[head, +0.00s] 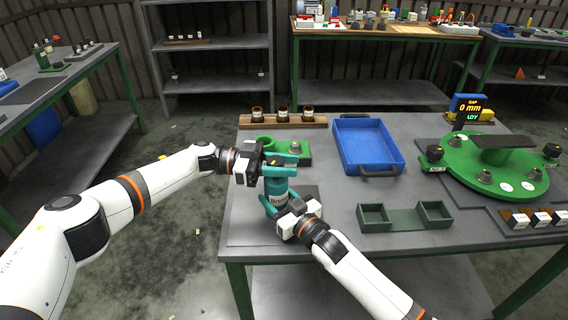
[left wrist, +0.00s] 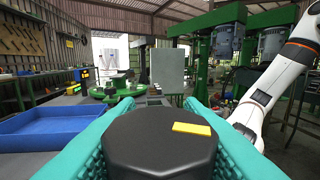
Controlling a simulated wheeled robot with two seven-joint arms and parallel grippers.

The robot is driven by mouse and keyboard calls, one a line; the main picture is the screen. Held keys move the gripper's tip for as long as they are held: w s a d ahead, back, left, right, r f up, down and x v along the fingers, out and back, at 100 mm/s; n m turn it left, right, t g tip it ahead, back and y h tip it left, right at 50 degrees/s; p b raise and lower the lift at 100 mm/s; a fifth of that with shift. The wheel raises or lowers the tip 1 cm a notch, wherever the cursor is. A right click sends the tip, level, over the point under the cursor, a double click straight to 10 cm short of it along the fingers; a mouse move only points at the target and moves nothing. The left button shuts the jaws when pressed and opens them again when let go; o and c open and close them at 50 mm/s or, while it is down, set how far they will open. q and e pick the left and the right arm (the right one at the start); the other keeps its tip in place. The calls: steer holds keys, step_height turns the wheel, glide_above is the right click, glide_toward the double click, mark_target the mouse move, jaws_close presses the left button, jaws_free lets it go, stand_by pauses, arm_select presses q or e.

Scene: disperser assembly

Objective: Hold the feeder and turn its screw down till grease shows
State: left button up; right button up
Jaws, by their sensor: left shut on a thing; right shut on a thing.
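My right gripper (head: 277,203) is shut around the lower part of the feeder body. The grippers hide much of the feeder. I cannot see any grease.
A green holder (head: 297,151) stands just behind the feeder. A wooden rack (head: 283,122) with several jars is at the back. A blue tray (head: 340,152) and dark green twin bins (head: 404,218) are to the right.

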arm_select(q)
steer(key=shift+a+m+g, duration=0.1)
steer(key=shift+m+g, duration=0.5)
steer(key=shift+g, duration=0.3)
steer(key=o, duration=1)
steer(key=shift+s, duration=0.1)
steer(key=shift+v, duration=3.75)
steer(key=shift+r, duration=0.15)
